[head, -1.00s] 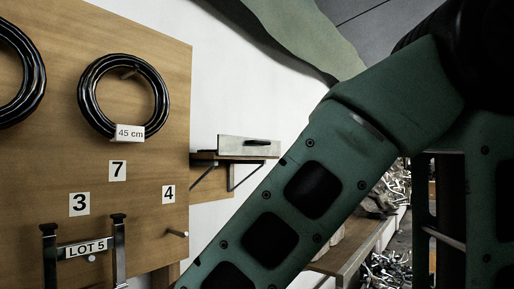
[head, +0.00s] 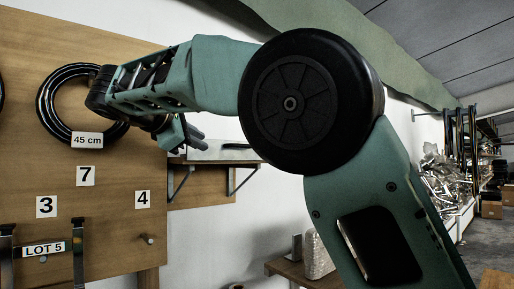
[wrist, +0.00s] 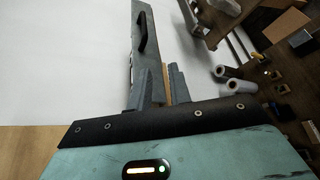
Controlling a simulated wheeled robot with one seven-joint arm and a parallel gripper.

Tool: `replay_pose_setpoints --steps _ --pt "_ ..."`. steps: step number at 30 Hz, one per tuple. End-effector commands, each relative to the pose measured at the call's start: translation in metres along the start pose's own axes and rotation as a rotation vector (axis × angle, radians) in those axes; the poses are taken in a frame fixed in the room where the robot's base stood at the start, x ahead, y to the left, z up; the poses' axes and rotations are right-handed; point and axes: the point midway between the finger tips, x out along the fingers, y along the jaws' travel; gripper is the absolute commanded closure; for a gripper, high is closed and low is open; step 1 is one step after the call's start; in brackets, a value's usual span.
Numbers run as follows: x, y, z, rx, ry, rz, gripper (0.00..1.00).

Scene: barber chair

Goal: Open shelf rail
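A small wooden wall shelf (head: 205,186) on metal brackets stands out beside the wooden board. On it is a pale grey panel (head: 213,153) with a black handle, partly hidden by my gripper. In the wrist view the grey panel (wrist: 143,66) runs away from my fingers, and its black handle (wrist: 147,28) lies beyond the fingertips. I cannot tell from these views whether the panel is shut or pulled out. My gripper (head: 192,132) is in front of and above the shelf. Its two grey fingers (wrist: 163,78) are apart, with nothing held between them.
The wooden board (head: 110,190) at left carries a black coil (head: 50,105) with a "45 cm" tag, number labels and metal bars. My forearm passes close to the coil. A lower shelf (head: 305,270) holds wrapped rolls. Metal scraps (head: 445,180) lie on racks at right.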

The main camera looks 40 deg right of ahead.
Motion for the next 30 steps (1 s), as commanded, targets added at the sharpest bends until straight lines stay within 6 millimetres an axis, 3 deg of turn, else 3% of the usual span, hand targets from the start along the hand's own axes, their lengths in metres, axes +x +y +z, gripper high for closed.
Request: replay_pose_setpoints --steps 3,8,30 --pt "-0.009 0.017 0.017 0.016 -0.060 0.039 0.80" --pt "0.001 0.021 0.023 0.018 -0.077 0.045 0.80" --pt "0.142 0.028 0.033 0.018 -0.073 0.042 0.80"
